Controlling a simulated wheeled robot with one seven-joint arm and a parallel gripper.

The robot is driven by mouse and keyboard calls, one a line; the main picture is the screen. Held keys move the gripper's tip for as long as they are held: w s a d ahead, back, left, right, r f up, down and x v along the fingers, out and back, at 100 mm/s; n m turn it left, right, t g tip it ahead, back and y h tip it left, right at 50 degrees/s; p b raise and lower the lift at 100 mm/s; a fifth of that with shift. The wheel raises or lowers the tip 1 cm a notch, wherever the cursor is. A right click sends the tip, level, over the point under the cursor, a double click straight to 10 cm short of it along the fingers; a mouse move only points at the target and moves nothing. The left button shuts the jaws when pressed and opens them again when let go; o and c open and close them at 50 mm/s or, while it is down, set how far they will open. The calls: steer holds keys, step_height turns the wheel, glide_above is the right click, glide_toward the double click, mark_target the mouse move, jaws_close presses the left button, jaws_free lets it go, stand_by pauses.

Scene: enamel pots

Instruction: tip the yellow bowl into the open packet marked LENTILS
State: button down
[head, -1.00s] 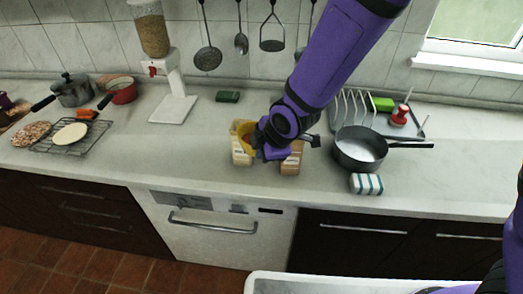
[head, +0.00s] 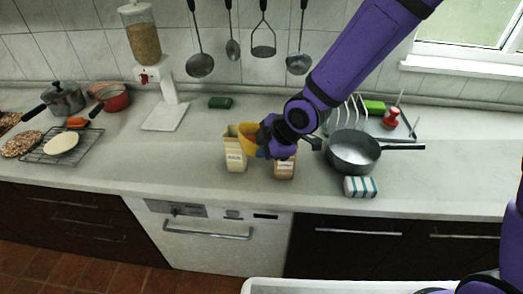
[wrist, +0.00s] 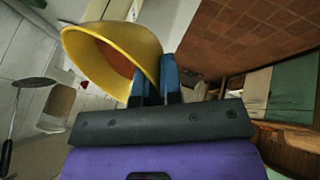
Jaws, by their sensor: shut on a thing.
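The yellow bowl (head: 248,139) is held at its rim by my gripper (head: 264,143), just above and behind the packets. In the wrist view the blue fingers of my gripper (wrist: 155,82) are shut on the wall of the bowl (wrist: 88,32), and orange-brown shows inside it. A cream packet (head: 236,162) stands under the bowl's left side. A tan packet (head: 284,170) with a pale label stands to the right, below my gripper, its top partly hidden. The labels are too small to read surely. I cannot tell how far the bowl is tilted.
A dish rack (head: 398,130) is behind the pan. A grain dispenser (head: 145,45) stands at the back left. The counter left of the packets is clear.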

steer(key=shift+w+d+r+y, duration=0.2)
steer(key=shift+w+d+y, duration=0.1)
steer(key=shift+d, duration=0.1)
steer(key=shift+w+d+r+m+g+y, duration=0.3)
steer(key=shift+d+r+g+y, duration=0.1)
steer(key=shift+d+y, duration=0.2)
steer(key=shift+w+d+r, duration=0.1)
steer(key=shift+d, duration=0.1)
steer(key=shift+w+d+r+y, duration=0.15)
steer(key=shift+d+y, duration=0.05)
steer(key=shift+y, duration=0.2)
steer(key=w+d+r+m+g+y, duration=0.3)
steer(key=d+m+y, duration=0.1)
steer(key=y, duration=0.5)
steer(key=shift+d+r+y, duration=0.3)
steer(key=shift+d+r, duration=0.05)
steer(key=shift+d, duration=0.25)
stand_by(1.4)
steer(key=shift+w, duration=0.1)
steer(key=shift+r+n+t+h, duration=0.1)
steer(key=shift+r+n+h, duration=0.2)
steer(key=shift+h, duration=0.45)
steer(key=shift+r+n+t+h, duration=0.1)
steer(key=shift+n+h, duration=0.25)
steer(key=shift+h, duration=0.35)
steer(key=shift+r+n+t+h, duration=0.1)
steer(key=shift+r+n+h, duration=0.2)
steer(key=shift+h, duration=0.45)
